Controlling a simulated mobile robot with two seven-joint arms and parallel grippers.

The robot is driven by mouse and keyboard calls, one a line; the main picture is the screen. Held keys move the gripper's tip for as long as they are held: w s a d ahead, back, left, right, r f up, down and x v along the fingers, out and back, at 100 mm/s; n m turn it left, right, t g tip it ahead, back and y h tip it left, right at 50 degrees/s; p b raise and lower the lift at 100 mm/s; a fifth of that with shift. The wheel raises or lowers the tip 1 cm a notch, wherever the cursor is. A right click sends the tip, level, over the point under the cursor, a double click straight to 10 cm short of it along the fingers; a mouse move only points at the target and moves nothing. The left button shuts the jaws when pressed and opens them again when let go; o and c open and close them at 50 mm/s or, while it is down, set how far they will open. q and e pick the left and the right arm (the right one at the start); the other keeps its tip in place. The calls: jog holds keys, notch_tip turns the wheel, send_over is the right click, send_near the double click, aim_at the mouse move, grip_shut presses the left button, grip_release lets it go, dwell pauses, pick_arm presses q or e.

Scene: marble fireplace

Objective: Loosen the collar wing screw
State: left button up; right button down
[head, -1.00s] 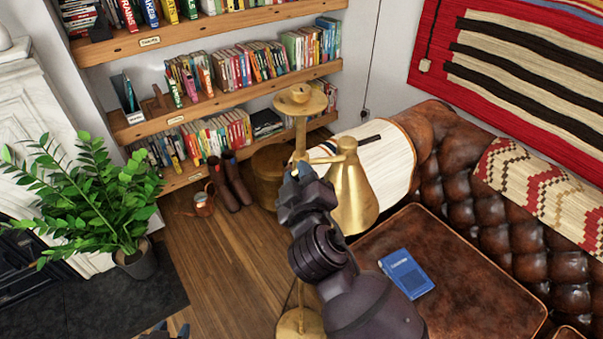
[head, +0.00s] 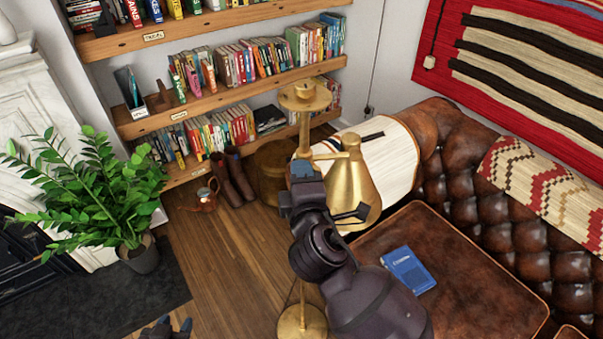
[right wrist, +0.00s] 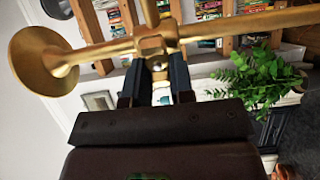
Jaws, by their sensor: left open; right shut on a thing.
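A brass floor lamp (head: 304,97) stands upright in the middle of the head view, its cone shade (head: 352,188) hanging to the right. In the right wrist view its pole (right wrist: 240,27) runs across the picture, with a brass collar (right wrist: 151,45) where another rod meets it. My right gripper (right wrist: 155,64) is shut at the collar, on a small brass part that I take to be the wing screw; the fingers largely hide it. In the head view my right gripper (head: 303,172) hides part of the pole. My left gripper (head: 168,328) is open and empty at the bottom edge, away from the lamp.
A leather sofa (head: 490,235) and an ottoman (head: 450,275) with a blue book (head: 408,270) are on the right. A potted plant (head: 85,195) stands left, and bookshelves (head: 215,95) are behind.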

jog(key=shift+n, duration=0.3)
jog(key=c, duration=1)
grip_release()
jog(key=s, duration=0.3)
jog(key=s+d+b, duration=0.1)
jog(key=s, duration=0.6)
jog(key=shift+s+d+b, duration=0.35)
jog(key=shift+d, duration=0.05)
